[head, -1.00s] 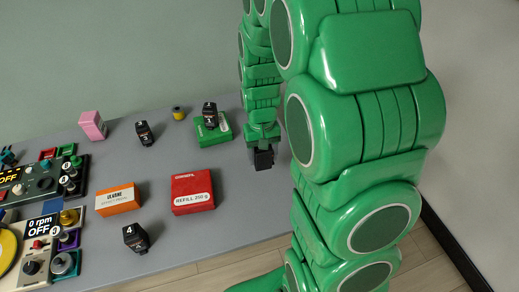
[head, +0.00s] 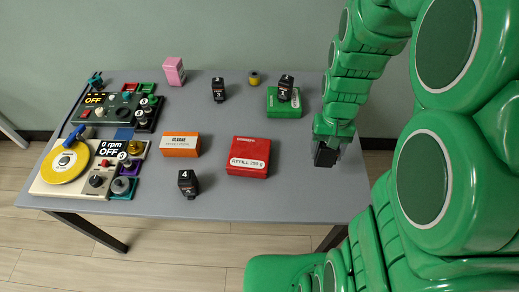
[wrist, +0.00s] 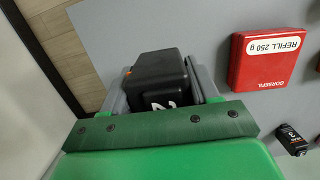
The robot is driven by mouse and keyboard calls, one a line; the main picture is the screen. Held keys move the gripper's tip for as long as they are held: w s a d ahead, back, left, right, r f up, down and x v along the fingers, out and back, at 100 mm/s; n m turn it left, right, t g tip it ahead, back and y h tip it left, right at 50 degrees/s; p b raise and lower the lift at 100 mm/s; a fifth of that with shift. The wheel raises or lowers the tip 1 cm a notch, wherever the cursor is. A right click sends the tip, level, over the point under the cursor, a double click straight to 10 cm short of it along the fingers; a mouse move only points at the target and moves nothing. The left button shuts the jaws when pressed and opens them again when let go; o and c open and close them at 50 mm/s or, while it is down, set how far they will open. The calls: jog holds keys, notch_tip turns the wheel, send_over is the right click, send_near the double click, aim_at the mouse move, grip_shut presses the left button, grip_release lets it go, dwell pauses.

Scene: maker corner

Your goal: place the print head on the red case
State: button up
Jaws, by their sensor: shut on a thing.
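My gripper (head: 326,143) is shut on a black print head (head: 325,155) and holds it over the right end of the table, to the right of the red case. In the wrist view this print head (wrist: 158,78) shows a white 2 and an orange mark between the grey fingers of my gripper (wrist: 160,85). The red case (head: 248,150) lies flat on the table, its top bare, with a white "REFILL 250 g" label. It also shows in the wrist view (wrist: 265,70), apart from the gripper.
Print head 1 (head: 285,88) stands on a green case (head: 284,105) behind the red case. Print heads 3 (head: 218,90) and 4 (head: 188,183) stand on the table (head: 225,200). An orange box (head: 181,146) is left of the red case. Control panels (head: 110,110) fill the left end.

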jog(key=s+a+r, duration=0.2)
jog(key=a, duration=0.6)
jog(key=s+a+r, duration=0.3)
jog(key=a, duration=0.6)
send_over(247, 155)
jog(key=shift+n, duration=0.4)
jog(key=f, duration=0.9)
jog(key=shift+d, duration=0.2)
jog(key=shift+w+a+f, duration=0.1)
jog(key=shift+w+f, duration=0.2)
jog(key=shift+f, duration=0.25)
jog(key=shift+w+f, duration=0.1)
jog(key=shift+f, duration=1.45)
jog(key=shift+f, duration=0.1)
jog(key=o, duration=1.2)
